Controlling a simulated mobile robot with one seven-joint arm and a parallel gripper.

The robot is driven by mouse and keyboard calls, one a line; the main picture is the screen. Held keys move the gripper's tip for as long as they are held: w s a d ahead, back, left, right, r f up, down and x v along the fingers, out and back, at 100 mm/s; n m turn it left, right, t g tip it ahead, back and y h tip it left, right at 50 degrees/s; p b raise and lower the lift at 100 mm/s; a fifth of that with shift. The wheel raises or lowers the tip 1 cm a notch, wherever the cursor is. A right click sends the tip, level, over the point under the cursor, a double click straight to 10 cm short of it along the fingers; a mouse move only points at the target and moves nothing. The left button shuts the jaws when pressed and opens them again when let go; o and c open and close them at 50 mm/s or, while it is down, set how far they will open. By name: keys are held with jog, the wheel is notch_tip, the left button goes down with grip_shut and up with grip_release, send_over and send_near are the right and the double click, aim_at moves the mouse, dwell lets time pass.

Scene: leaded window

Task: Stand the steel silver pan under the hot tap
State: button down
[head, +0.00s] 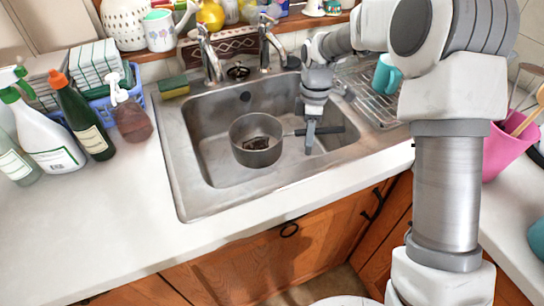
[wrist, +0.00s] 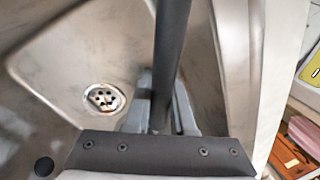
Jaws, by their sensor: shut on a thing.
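The steel silver pan (head: 256,157) is upright inside the sink, left of my gripper, with dark brown residue in its bottom. I cannot tell whether it touches the sink floor. My gripper (head: 310,139) points down, shut on the pan's dark handle, which extends right from the pan. In the wrist view the handle (wrist: 171,50) runs between the fingers of my gripper (wrist: 160,112); the pan's bowl is out of that view. Two chrome taps stand behind the sink, a left tap (head: 209,57) and a right tap (head: 266,45). I cannot tell which is hot. The pan is in front of both spouts.
The steel sink (head: 205,187) has raised walls around the pan; its drain (wrist: 103,98) shows in the wrist view. A sponge (head: 174,87) lies at its back left. Several bottles (head: 85,115) stand left. A teal mug (head: 386,74) sits on the drainer at right. The front-left counter is clear.

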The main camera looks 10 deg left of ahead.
jog(key=w+a+f, duration=0.2)
jog(key=a, duration=0.1)
jog(key=w+a+f, duration=0.2)
jog(key=a, duration=0.1)
jog(key=w+a+f+b, duration=0.1)
jog(key=w+a+f, duration=0.1)
jog(key=shift+a+f, duration=0.15)
jog(key=shift+a, duration=0.25)
notch_tip(320, 180, down, 4)
jog(key=shift+f+b, duration=0.1)
jog(key=shift+b, duration=0.2)
jog(key=c, duration=0.8)
grip_release()
jog(key=shift+o, duration=0.2)
notch_tip(320, 180, up, 12)
jog(key=w+p, duration=0.2)
jog(key=shift+a, duration=0.15)
jog(key=shift+w, duration=0.1)
